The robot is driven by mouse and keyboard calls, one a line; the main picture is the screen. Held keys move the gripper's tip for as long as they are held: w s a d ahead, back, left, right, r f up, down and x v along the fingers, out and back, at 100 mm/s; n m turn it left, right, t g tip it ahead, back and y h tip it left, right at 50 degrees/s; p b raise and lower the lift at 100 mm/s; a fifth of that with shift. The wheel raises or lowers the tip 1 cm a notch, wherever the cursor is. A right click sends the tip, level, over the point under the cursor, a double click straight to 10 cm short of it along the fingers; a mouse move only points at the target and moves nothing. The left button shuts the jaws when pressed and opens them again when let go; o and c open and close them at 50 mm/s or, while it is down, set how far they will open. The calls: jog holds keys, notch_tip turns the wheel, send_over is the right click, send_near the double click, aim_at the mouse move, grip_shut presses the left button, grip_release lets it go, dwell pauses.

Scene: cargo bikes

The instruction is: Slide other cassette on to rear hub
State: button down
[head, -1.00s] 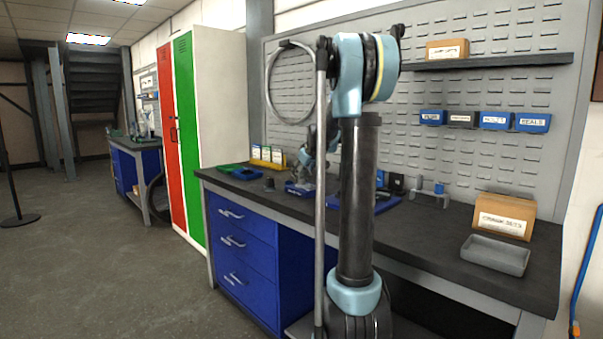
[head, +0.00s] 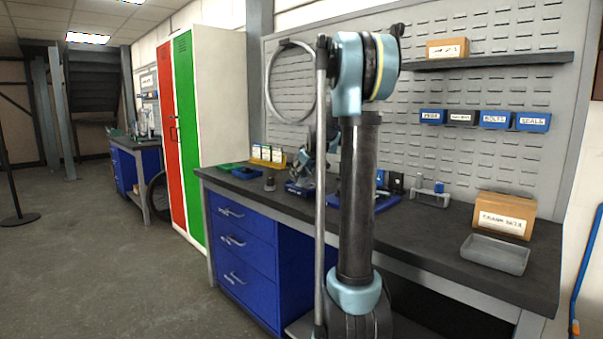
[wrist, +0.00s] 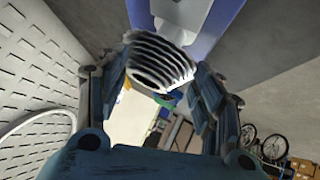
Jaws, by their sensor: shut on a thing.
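A ribbed, dark and silvery cassette (wrist: 160,62) sits between the two fingers of my gripper (wrist: 161,75) in the wrist view. The fingers are shut on it from both sides. In the head view my gripper (head: 303,176) is low over the bench's left half, by a small blue block (head: 298,189), and partly behind my own arm. The cassette is too small to make out there. I cannot make out the rear hub for certain; a blue part with a pale grey piece (wrist: 185,17) shows beyond the cassette in the wrist view.
A small dark cylinder (head: 269,184) stands on the bench (head: 440,230) left of the gripper. A blue tray (head: 375,204), a cardboard box (head: 505,214) and a grey tray (head: 494,254) are to the right. A grey ring (head: 270,85) hangs at the pegboard. The bench front is mostly clear.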

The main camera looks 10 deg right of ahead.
jog(key=shift+f, duration=0.1)
dwell(0.3)
jog(key=shift+c, duration=1.9)
grip_release()
jog(key=v, duration=1)
jog(key=s+f+m+g, duration=0.2)
jog(key=s+f, duration=0.7)
jog(key=s, duration=0.6)
jog(key=s+a+f+m+g+h, duration=0.1)
jog(key=s+f+m+g, duration=0.1)
jog(key=s+f, duration=0.7)
jog(key=s+f+m+g, duration=0.2)
jog(key=s+f, duration=0.7)
jog(key=s, duration=1.3)
jog(key=shift+a+f+m+g+h, duration=0.3)
jog(key=shift+m+g+h, duration=0.1)
jog(key=shift+g, duration=0.2)
